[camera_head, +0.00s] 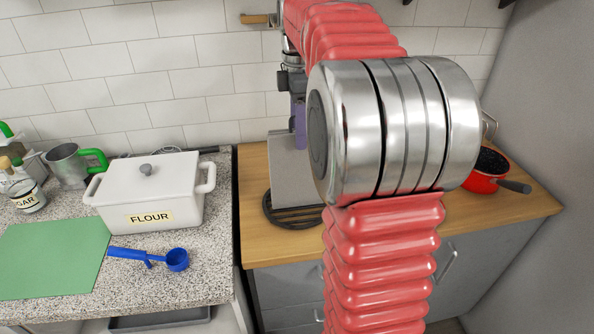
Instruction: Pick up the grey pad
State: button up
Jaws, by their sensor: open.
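A light grey flat panel (287,168), which may be the grey pad, stands upright at the back of the wooden counter near the tiled wall. My arm covers its right side. My gripper (298,118) is partly visible in front of and above this panel, below the far end of my red arm. It is open and appears empty. I cannot tell whether it touches the panel. A round black trivet (283,212) lies just in front of the panel.
The wooden counter (270,240) holds a red pan (484,183) at the right. On the speckled counter at left are a white flour box (150,195), a blue scoop (177,260), a green mat (50,262), a mug (66,165) and a sugar jar (27,196).

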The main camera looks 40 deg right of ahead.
aim_at(298, 164)
notch_tip(298, 164, down, 5)
jog(key=shift+f, duration=0.1)
dwell(0.5)
jog(key=shift+c, duration=0.2)
grip_shut()
dwell(0.5)
